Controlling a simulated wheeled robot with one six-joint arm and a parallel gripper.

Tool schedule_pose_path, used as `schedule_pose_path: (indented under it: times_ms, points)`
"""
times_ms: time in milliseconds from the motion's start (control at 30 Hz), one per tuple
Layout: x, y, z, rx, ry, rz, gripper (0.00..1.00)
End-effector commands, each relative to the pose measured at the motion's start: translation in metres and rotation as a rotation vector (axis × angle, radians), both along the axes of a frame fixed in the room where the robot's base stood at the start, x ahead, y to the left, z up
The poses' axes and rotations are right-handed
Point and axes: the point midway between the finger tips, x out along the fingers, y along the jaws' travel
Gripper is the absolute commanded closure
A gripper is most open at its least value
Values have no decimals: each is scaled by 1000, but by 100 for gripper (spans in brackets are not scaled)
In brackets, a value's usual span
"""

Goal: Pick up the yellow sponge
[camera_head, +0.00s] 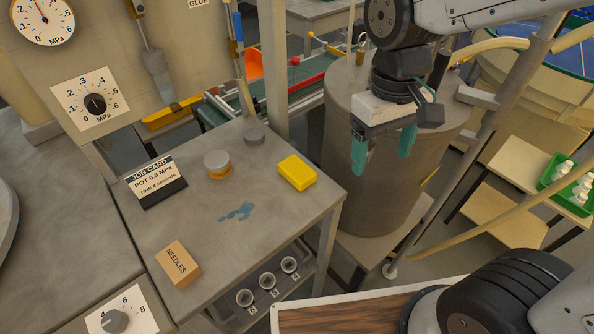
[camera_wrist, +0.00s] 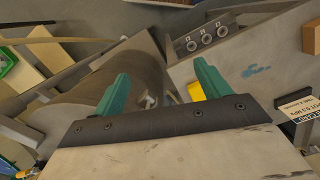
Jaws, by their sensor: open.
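The yellow sponge (camera_head: 297,172) lies flat near the back right edge of the grey metal table (camera_head: 255,230). My gripper (camera_head: 384,152) is open and empty, with green fingers pointing down. It is to the right of the sponge, in front of the large grey drum in the head view, apart from the sponge. In the wrist view the sponge (camera_wrist: 196,91) shows just beside the right finger of my gripper (camera_wrist: 160,92), which partly hides it.
On the table are a job card (camera_head: 157,182), a round tin (camera_head: 217,164), a grey disc (camera_head: 254,134), a needles box (camera_head: 178,264) and a blue spill (camera_head: 237,211). The grey drum (camera_head: 375,185) stands right of the table.

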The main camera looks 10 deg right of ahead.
Motion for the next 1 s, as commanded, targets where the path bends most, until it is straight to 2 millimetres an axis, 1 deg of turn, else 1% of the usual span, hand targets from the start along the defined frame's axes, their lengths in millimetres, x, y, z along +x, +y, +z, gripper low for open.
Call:
schedule_pose_path:
  times_ms: [33,200,300,433,467,500,567,867,1000]
  points:
    - [11,15,-12,-5,19,42,25]
    - [48,65,-50,-7,30,163,25]
    - [67,91,-70,0,16,216,25]
    - [91,115,-85,22,-31,256,25]
    - [99,119,-85,31,-55,259,25]
    - [108,123,-81,45,-88,264,25]
    - [111,125,-83,53,-107,268,25]
    - [114,125,-116,54,-109,270,25]
    - [119,125,-137,54,-109,270,25]
